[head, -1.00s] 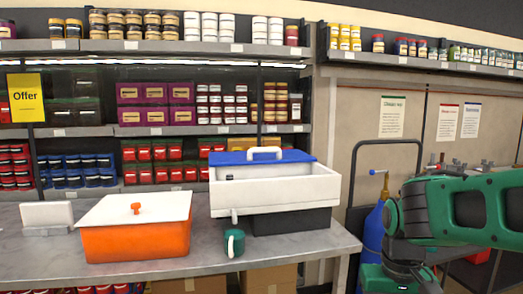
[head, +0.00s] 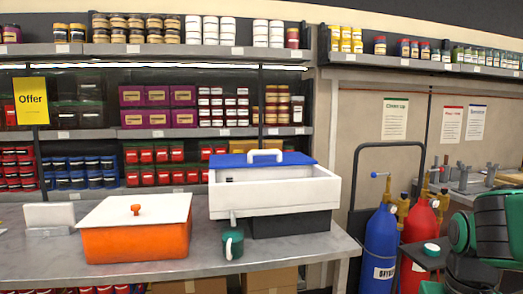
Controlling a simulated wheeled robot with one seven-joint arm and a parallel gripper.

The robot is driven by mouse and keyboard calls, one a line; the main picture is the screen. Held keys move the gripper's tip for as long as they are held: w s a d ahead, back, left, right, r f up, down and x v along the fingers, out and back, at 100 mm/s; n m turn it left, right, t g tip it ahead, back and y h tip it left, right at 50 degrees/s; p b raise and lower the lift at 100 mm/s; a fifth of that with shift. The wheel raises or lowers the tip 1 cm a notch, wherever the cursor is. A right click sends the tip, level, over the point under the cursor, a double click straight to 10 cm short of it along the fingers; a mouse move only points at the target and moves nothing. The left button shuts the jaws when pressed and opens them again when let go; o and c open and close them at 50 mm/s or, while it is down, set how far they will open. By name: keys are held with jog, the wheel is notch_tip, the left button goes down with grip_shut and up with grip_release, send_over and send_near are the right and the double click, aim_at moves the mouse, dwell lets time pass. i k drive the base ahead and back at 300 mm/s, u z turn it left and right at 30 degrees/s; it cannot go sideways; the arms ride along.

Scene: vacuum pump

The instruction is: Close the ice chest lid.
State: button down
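A white ice chest (head: 290,193) stands on the grey counter, on a dark block. Its blue lid (head: 228,160), with a white handle on top, is raised at the back. The white interior shows in front of the lid, so the chest is open. A small spout is at the chest's lower left front. Parts of my green and black arm show at the right edge, well to the right of the chest. My gripper's fingers are not in view.
On the counter (head: 185,270), a green mug (head: 233,244) stands below the spout, with an orange box with a white lid (head: 137,243) to the left. Blue (head: 381,245) and red (head: 419,232) gas cylinders stand right of the counter.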

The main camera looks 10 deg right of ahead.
aim_at(276, 158)
jog(key=i, duration=1)
